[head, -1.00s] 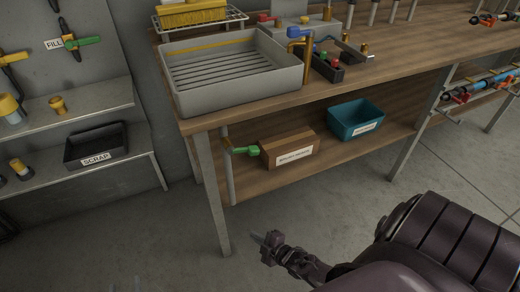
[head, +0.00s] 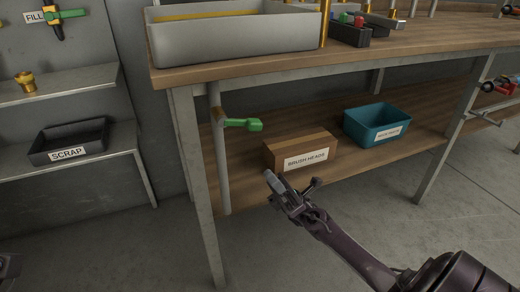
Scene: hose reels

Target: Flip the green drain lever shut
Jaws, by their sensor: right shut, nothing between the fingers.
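The green drain lever (head: 243,125) sits on a vertical grey drain pipe (head: 221,165) under the workbench, below the grey sink tray (head: 235,38). The lever sticks out to the right, about level, across the pipe. My right gripper (head: 272,182) is shut and empty. In the picture it is below and a little right of the lever, in front of the lower shelf, apart from the lever. My left gripper cannot be made out; only a dark bit shows at the bottom left edge.
A cardboard box labelled BRUSH HEADS (head: 301,151) and a teal bin (head: 376,123) stand on the lower shelf (head: 250,198). A bench leg (head: 199,190) stands left of the pipe. A black SCRAP tray (head: 70,142) is on the left shelving. The floor in front is clear.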

